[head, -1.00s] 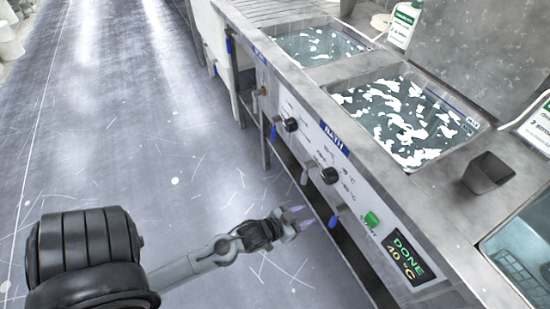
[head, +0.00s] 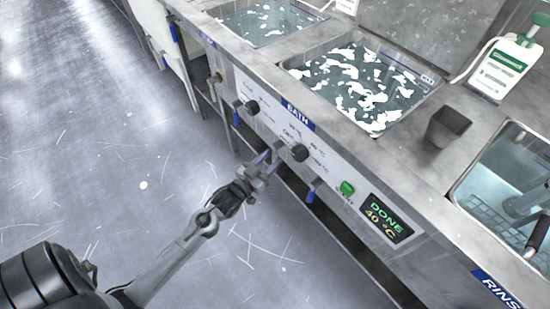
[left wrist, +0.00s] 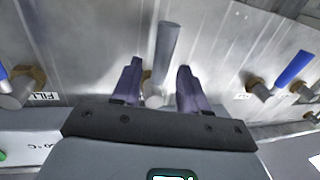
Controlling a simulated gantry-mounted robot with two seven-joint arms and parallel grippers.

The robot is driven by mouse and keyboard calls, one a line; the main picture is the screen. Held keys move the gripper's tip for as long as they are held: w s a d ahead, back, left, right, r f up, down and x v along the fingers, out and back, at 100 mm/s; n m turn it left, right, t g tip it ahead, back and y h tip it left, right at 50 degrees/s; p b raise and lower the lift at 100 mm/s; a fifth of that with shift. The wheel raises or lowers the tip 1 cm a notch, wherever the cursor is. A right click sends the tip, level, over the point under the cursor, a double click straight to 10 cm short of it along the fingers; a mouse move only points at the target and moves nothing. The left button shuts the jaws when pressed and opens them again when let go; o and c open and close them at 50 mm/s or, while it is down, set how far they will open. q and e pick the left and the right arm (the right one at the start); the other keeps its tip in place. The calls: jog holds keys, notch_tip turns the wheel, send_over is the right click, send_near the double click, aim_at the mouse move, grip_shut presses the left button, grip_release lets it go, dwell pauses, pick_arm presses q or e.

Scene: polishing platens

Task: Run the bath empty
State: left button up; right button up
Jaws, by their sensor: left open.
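The bath (head: 284,64) is a steel basin of water with white foam floating on it. Its front panel (head: 300,116) carries a BATH label. My left gripper (head: 268,162) is at this panel, open. In the left wrist view its two purple fingers (left wrist: 158,76) stand on either side of a grey lever (left wrist: 167,45), with gaps showing. A blue-handled lever by a FILL label (left wrist: 45,96) is on the left there, and another blue lever (left wrist: 292,69) is on the right. The grey lever's own label is not visible. My right gripper is not in view.
The panel also has two black knobs (head: 299,152), a green button (head: 347,188) and a display (head: 387,218) reading DONE 40 °C. A grey cup (head: 447,127) and a white bottle (head: 505,67) stand on the counter. The rinse basin (head: 470,180) is at right. The floor at left is clear.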

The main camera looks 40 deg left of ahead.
pick_arm(q)
jog(key=shift+w+b, duration=0.5)
jog(key=shift+w, duration=0.9)
jog(key=shift+c, duration=0.3)
grip_shut()
